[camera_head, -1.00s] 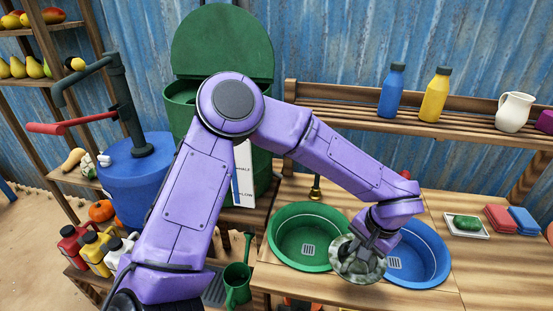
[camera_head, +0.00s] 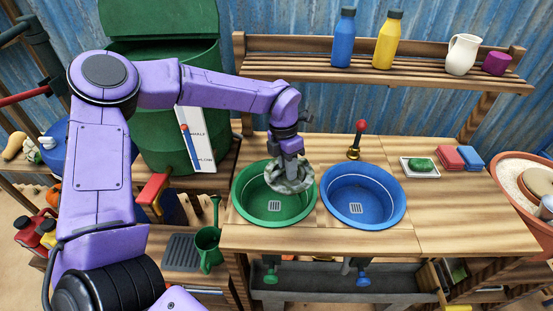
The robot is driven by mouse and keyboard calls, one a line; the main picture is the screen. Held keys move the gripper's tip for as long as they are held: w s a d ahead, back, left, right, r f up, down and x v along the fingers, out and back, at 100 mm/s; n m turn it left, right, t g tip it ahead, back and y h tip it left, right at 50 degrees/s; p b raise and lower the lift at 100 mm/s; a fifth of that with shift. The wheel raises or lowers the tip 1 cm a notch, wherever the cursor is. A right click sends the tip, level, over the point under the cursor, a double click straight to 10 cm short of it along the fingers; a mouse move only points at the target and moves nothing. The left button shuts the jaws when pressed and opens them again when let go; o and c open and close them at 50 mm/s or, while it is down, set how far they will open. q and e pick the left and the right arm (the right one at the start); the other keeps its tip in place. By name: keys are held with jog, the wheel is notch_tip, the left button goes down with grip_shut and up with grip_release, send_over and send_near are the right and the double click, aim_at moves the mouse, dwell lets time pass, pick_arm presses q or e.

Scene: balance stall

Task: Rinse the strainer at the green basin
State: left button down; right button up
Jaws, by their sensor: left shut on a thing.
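The green basin (camera_head: 246,207) is set in the wooden counter, with a drain grate in its floor. The strainer, a round speckled grey-green piece (camera_head: 289,184), is over the right rear part of the green basin. My left gripper (camera_head: 289,160) points down from above and is shut on it. The strainer covers part of the basin's rim; whether it touches the basin I cannot tell. My right gripper is not in view.
A blue basin (camera_head: 362,207) sits just right of the green one. A brass fitting with a red knob (camera_head: 361,126) stands behind it. A white tray (camera_head: 420,174) with a green block and red and blue sponges (camera_head: 460,157) lie farther right. The front right counter is clear.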

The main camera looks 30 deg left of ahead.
aim_at(277, 165)
pick_arm(q)
jog(key=n, duration=0.2)
jog(key=a+n+t, duration=0.1)
jog(key=n, duration=0.4)
jog(key=shift+w+a+r, duration=0.1)
jog(key=shift+a, duration=0.15)
jog(key=n, duration=0.1)
jog(key=n+t, duration=0.1)
jog(key=n, duration=0.1)
jog(key=shift+a, duration=0.4)
jog(key=n, duration=0.4)
jog(key=a+n, duration=0.1)
jog(key=n, duration=0.1)
jog(key=shift+w+t+y, duration=0.2)
jog(key=shift+t+y, duration=0.1)
jog(key=shift+y, duration=0.1)
jog(key=n, duration=0.2)
jog(key=a+n+y, duration=0.1)
jog(key=n, duration=0.2)
jog(key=shift+w, duration=0.1)
jog(key=shift+a+f+n, duration=0.1)
jog(key=shift+f+n, duration=0.2)
jog(key=shift+n, duration=0.2)
notch_tip(277, 165, down, 17)
jog(key=b, duration=1.2)
jog(key=shift+r, duration=0.2)
jog(key=shift+r, duration=0.1)
notch_tip(277, 165, up, 16)
jog(key=p, duration=1.1)
jog(key=shift+p, duration=0.4)
